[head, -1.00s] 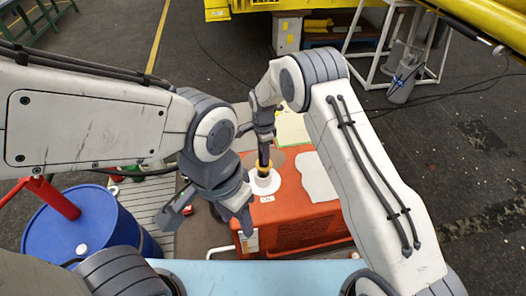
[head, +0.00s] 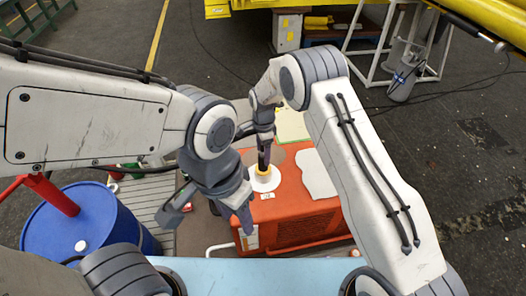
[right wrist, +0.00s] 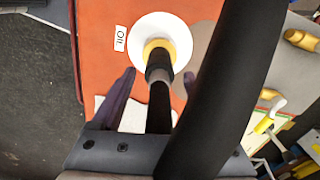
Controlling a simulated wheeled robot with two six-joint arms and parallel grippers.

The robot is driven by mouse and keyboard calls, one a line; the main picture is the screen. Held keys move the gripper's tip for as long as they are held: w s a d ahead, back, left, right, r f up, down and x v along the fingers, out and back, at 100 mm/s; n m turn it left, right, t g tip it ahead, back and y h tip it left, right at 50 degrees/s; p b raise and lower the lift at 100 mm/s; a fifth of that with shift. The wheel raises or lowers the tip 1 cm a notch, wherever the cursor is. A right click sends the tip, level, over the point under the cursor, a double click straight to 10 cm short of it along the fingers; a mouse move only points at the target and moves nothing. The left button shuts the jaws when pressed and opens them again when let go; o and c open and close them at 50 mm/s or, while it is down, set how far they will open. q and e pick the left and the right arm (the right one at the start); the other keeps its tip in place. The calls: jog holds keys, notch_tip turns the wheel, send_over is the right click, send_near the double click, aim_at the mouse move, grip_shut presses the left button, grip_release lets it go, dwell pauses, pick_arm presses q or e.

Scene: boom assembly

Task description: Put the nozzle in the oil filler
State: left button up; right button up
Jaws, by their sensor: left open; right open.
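The black nozzle (right wrist: 158,68) stands with its lower end inside the yellow ring (right wrist: 153,44) of the oil filler, on a round white plate (right wrist: 136,28). An OIL label is beside the plate. In the head view the filler's plate (head: 262,184) lies on top of the orange machine. My right gripper (right wrist: 157,82) is open, one purple finger on each side of the nozzle, with gaps between. It also shows above the filler in the head view (head: 264,157). My left gripper (head: 208,213) is open and empty, left of the machine. The nozzle's tip is hidden.
A thick black hose (right wrist: 232,85) crosses the right wrist view. The orange machine (head: 304,229) carries a white sheet (head: 317,176). A blue drum (head: 82,225) stands at left, and a light blue surface (head: 265,271) lies in front.

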jog(key=shift+r, duration=0.2)
notch_tip(320, 180, up, 12)
jog(key=b, duration=0.3)
jog(key=s+a+r+n, duration=0.2)
jog(key=s+r+n, duration=0.45)
jog(key=s, duration=0.25)
jog(key=s+d+r+n, duration=0.1)
jog(key=s+d+n, duration=0.2)
jog(key=s+n, duration=0.4)
jog(key=s+d+r+n+y, duration=0.1)
jog(key=s+d+n, duration=0.2)
jog(key=s+n, duration=0.5)
jog(key=s, duration=1.1)
jog(key=shift+d, duration=0.4)
